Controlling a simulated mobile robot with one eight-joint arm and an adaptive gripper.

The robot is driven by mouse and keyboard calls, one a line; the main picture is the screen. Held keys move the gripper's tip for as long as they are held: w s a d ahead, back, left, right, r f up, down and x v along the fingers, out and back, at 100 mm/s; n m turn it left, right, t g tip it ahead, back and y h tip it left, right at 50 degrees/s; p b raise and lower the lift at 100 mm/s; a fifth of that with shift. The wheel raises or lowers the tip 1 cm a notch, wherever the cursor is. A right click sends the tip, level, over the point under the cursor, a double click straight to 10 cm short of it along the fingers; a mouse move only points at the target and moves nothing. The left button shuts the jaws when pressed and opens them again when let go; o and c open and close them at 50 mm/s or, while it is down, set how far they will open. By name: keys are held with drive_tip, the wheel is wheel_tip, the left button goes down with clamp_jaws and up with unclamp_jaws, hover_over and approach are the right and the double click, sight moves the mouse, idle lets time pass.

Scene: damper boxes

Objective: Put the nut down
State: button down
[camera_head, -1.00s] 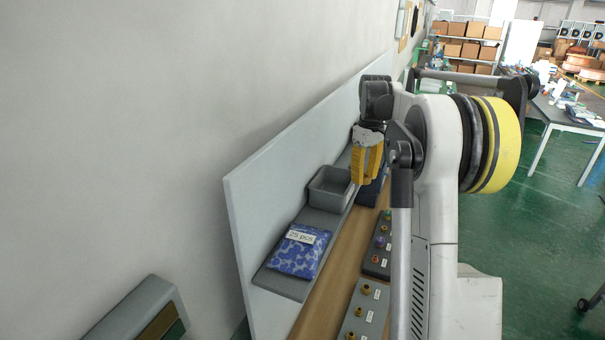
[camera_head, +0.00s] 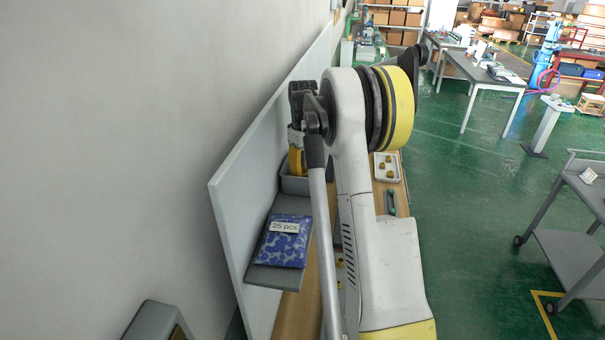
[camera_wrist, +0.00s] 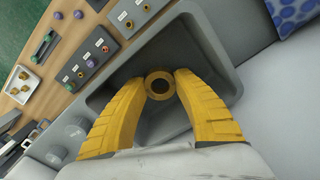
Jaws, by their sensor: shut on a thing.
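In the wrist view, a brass-coloured ring-shaped nut (camera_wrist: 160,84) sits between the tips of my yellow gripper (camera_wrist: 160,88). The fingers are shut on it. Behind the nut is the inside of a grey bin (camera_wrist: 222,60), and the nut appears over this bin; its height above the floor of the bin is hard to tell. In the head view my gripper (camera_head: 297,160) points down at the grey bin (camera_head: 293,186). My arm partly covers the bin there, and the nut cannot be made out.
A blue patterned packet labelled "25 pcs" (camera_head: 283,242) lies on the grey shelf beside the bin. A white tray (camera_head: 386,167) with brass parts stands on the wooden bench. Grey boards with small fittings (camera_wrist: 138,12) lie beside the bin. A pale panel (camera_head: 240,190) rises behind the shelf.

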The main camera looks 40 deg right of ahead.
drive_tip(key=shift+f, duration=0.65)
drive_tip(key=c, duration=1)
unclamp_jaws()
drive_tip(key=shift+f, duration=0.15)
wheel_tip(320, 180, up, 12)
drive_tip(key=shift+r+b, duration=0.2)
drive_tip(key=shift+b, duration=0.35)
